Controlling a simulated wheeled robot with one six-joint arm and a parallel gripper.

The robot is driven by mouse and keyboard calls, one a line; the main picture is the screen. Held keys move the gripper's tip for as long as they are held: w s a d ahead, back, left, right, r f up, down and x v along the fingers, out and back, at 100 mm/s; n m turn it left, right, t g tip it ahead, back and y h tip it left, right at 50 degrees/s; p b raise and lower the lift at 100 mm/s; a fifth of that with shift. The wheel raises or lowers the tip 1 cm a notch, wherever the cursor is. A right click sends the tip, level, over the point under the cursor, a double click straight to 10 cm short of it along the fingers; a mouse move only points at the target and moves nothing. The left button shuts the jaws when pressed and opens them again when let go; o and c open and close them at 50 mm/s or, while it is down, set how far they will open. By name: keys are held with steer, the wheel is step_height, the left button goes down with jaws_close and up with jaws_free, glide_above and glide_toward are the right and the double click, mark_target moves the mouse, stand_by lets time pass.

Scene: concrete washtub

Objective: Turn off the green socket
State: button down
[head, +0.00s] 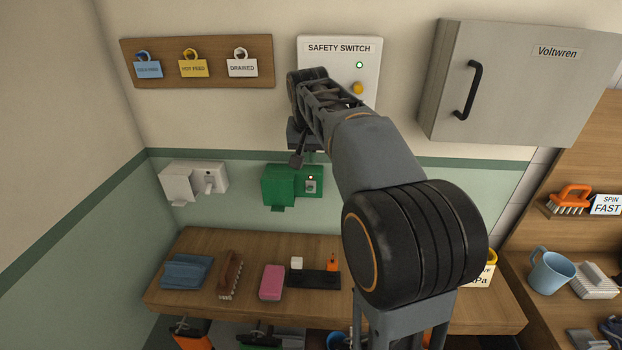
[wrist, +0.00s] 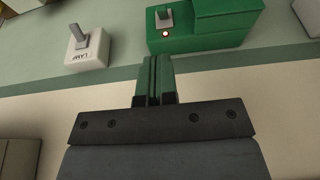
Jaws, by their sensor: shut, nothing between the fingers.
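The green socket (head: 278,187) is mounted on the wall below the dark green stripe. Its right part carries a small grey toggle switch (head: 311,187) with a lit red indicator above it. In the wrist view, which is upside down, the green socket (wrist: 215,22) is at the top, with its toggle (wrist: 164,19) and a glowing indicator. My gripper (head: 296,159) is just above the socket in the head view. In the wrist view, its fingers (wrist: 154,66) are together and empty, pointing toward the socket. A visible gap separates them from the toggle in the picture; contact is not seen.
A white socket (head: 195,182) is left of the green one. A white LAMP switch (wrist: 88,47) is beside it in the wrist view. Above is the SAFETY SWITCH panel (head: 318,61); a grey cabinet (head: 510,85) is at right. A cluttered wooden shelf (head: 205,247) lies below.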

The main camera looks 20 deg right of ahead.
mark_target(312, 187)
stand_by(0.3)
steer(key=shift+x, duration=5)
steer(key=shift+f, duration=0.1)
steer(key=shift+f+b, duration=0.15)
steer(key=shift+b, duration=0.35)
steer(key=shift+s+t+b, duration=0.1)
steer(key=shift+t+b, duration=0.2)
